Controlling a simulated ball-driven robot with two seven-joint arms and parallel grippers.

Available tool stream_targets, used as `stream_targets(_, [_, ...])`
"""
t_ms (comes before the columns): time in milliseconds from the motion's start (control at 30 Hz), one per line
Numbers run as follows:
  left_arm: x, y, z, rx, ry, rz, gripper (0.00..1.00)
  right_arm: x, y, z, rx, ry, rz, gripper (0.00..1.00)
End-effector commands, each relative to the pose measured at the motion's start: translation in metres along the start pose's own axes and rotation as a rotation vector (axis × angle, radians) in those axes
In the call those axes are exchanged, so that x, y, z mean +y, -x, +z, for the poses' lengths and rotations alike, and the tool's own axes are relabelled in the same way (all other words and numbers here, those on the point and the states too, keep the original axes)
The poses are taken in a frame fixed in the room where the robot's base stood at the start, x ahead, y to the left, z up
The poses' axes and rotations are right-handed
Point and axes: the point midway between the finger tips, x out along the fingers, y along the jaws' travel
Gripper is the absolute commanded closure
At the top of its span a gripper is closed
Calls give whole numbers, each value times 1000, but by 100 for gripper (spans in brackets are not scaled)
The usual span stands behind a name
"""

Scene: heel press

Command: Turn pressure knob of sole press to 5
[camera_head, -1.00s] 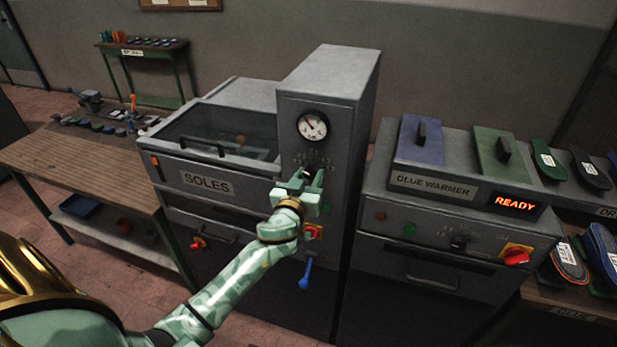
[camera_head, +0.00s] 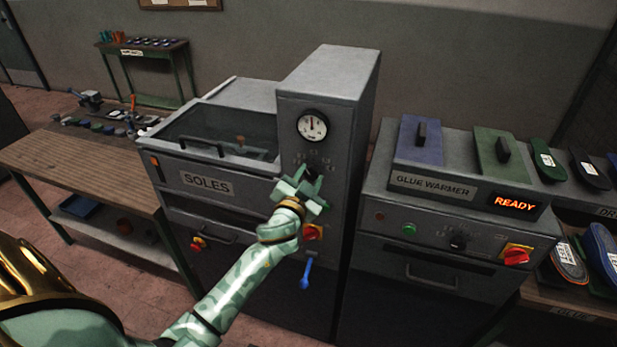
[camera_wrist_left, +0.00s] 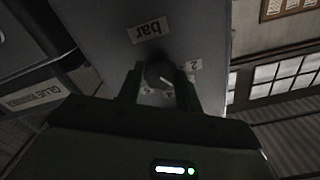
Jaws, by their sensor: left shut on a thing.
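The sole press, marked SOLES, has a tall grey column (camera_head: 345,110) with a round white gauge (camera_head: 312,126); its needle points about straight up. Below the gauge is the dark pressure knob (camera_head: 311,171), largely covered by my left gripper (camera_head: 309,183). In the left wrist view, the knob (camera_wrist_left: 158,74) sits between the two fingers of my left gripper (camera_wrist_left: 160,88), which is shut on it. The labels "bar", 2, 4 and 5 show around the knob, upside down. A pale mark shows on the knob; the exact number it points at is hard to read.
The glue warmer (camera_head: 450,215), with a READY display, stands to the right. A wooden bench (camera_head: 80,165) stands to the left.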

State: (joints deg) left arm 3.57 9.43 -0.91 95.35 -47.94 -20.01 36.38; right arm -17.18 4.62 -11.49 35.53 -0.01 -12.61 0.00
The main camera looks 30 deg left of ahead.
Motion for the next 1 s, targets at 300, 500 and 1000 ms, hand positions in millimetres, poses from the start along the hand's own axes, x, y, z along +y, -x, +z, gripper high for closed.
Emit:
stream_targets(300, [0,0,0,-1,-297,0,88,0,3,-1,1,0,0,100])
stream_targets(500, [1,0,0,-1,-490,1,88,0,4,-1,1,-1,0,100])
stream_targets(1000, [1,0,1,-1,-945,2,88,0,8,-2,1,-2,0,100])
